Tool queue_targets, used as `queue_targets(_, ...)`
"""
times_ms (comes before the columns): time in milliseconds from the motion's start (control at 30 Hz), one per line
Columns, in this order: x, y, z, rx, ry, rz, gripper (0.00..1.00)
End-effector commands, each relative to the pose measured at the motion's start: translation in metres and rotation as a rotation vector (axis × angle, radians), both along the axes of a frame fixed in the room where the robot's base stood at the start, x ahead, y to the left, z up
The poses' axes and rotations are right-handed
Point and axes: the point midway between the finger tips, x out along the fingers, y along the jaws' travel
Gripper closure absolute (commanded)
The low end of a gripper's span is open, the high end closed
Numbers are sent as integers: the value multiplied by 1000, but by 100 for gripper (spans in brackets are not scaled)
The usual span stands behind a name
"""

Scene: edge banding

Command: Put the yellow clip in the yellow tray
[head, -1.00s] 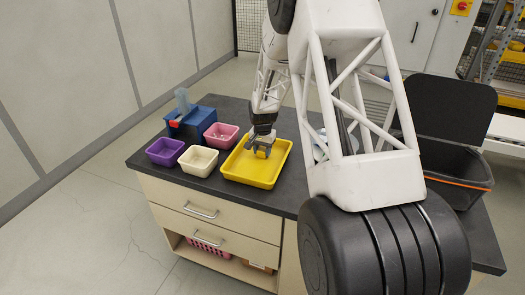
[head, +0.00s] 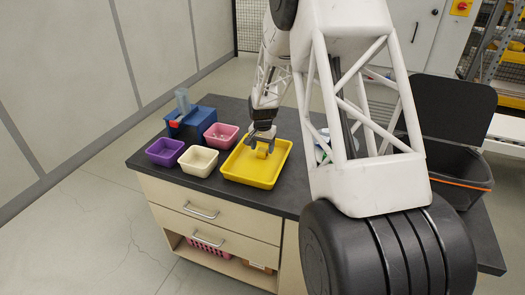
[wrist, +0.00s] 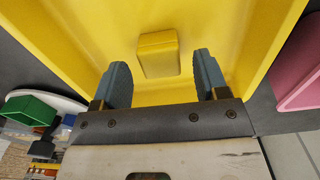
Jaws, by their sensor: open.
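The yellow tray (head: 250,181) sits on the dark worktop, and part of its inside shows in the wrist view (wrist: 97,30). The yellow clip (wrist: 158,55) is a small block inside the tray; it also shows in the head view (head: 262,150). In the wrist view it lies just beyond and between my fingertips, with a gap on each side. My gripper (wrist: 162,77) is open and empty, above the tray; it also shows in the head view (head: 262,140).
A purple bin (head: 165,151), a cream bin (head: 198,160) and a pink bin (head: 221,135) stand left of the tray. A blue box (head: 190,122) is behind them. A dark bin (head: 455,170) is at the right. The worktop's front left edge is close to the bins.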

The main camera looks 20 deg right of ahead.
Motion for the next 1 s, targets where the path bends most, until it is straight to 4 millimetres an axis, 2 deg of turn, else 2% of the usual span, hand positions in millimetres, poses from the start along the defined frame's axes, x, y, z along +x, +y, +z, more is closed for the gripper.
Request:
queue_targets(300, 0, 0, 51, -1, -4, 0, 33)
queue_targets(600, 0, 0, 90, 0, -1, 0, 33)
queue_targets(800, 0, 0, 99, -1, -1, 0, 33)
queue_targets(1000, 0, 0, 101, 0, 0, 0, 33)
